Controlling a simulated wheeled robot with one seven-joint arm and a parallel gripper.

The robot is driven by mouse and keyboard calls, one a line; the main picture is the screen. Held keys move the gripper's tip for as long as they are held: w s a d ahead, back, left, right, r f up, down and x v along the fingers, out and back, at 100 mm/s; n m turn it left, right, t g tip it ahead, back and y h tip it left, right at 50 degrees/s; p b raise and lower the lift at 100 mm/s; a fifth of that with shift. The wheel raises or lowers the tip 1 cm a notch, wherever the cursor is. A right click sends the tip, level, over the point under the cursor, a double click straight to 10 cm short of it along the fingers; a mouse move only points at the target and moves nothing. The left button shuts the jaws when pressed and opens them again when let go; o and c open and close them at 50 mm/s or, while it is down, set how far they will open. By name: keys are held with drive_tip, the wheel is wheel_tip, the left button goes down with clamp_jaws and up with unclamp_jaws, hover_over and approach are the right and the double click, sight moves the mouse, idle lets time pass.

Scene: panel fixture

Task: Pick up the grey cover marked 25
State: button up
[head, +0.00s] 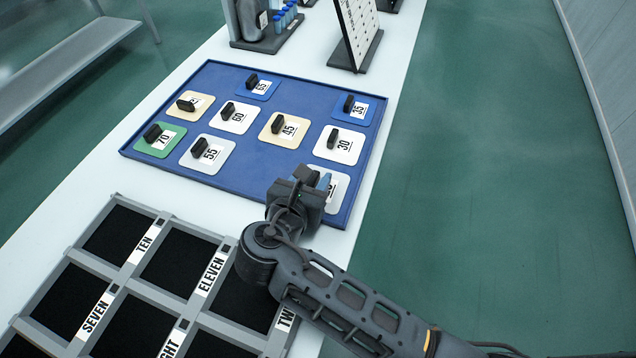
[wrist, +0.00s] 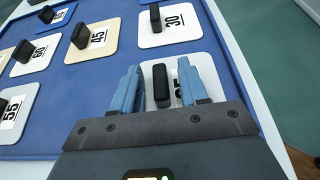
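A light grey-white cover (head: 341,188) lies at the near right corner of the blue tray, partly hidden by my gripper (head: 308,184) in the head view. In the wrist view the cover (wrist: 209,72) has an upright black handle (wrist: 161,86) and a label whose number is partly hidden; a 5 shows. My gripper (wrist: 159,72) is open, with one blue finger on each side of the handle. A gap shows between each finger and the handle. I cannot tell how low the fingertips are.
The blue tray (head: 222,75) holds other covers, including the white 30 (head: 347,151), tan 45 (head: 285,142) and white 55 (head: 191,160). A grey rack (head: 107,275) with labelled dark compartments stands in front. A sign stand (head: 345,62) and bottles are behind.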

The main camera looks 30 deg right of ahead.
clamp_jaws()
drive_tip(key=shift+r, duration=0.1)
idle(0.3)
